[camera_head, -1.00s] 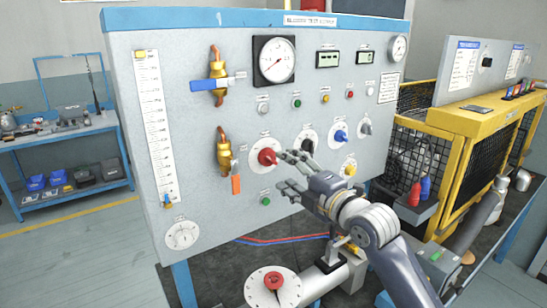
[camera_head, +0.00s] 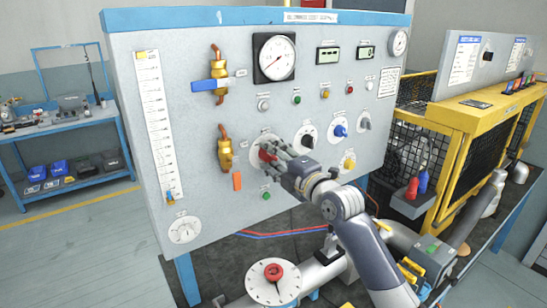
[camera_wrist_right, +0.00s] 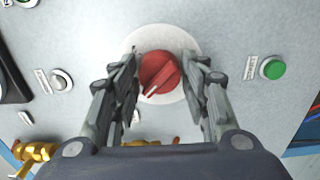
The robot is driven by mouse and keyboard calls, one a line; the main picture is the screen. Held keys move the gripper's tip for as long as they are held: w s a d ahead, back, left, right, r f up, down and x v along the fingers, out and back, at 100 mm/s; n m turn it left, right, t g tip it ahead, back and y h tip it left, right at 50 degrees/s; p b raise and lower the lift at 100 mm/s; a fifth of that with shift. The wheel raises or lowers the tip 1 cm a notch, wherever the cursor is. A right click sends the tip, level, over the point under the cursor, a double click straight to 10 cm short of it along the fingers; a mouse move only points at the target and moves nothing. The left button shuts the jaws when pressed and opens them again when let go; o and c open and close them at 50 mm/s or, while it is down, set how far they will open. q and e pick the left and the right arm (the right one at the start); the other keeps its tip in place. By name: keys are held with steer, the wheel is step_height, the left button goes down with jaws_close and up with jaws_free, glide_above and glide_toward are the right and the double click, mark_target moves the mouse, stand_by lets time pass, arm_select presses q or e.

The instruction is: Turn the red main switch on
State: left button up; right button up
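The red main switch (camera_head: 266,153) is a red rotary knob on a pale round plate on the grey panel. In the right wrist view the red knob (camera_wrist_right: 159,73) sits between my two fingers, with its pale pointer mark slanting toward the lower left. My right gripper (camera_head: 272,154) is at the knob and partly hides it in the head view. In the wrist view the right gripper (camera_wrist_right: 160,85) is open, with a visible gap between the knob and each finger. My left gripper is not in view.
Below stands a dial with a red knob (camera_head: 273,271). A yellow-framed cage (camera_head: 470,120) stands at the right.

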steer(key=c, duration=0.4)
steer(key=shift+o, duration=0.2)
steer(key=shift+m, duration=0.3)
steer(key=m, duration=0.2)
steer(key=shift+m, duration=0.4)
steer(key=m, duration=0.4)
steer(key=shift+m, duration=0.3)
steer(key=m+p, duration=0.1)
steer(key=m, duration=0.4)
steer(key=shift+m+p, duration=0.5)
steer(key=shift+m, duration=2)
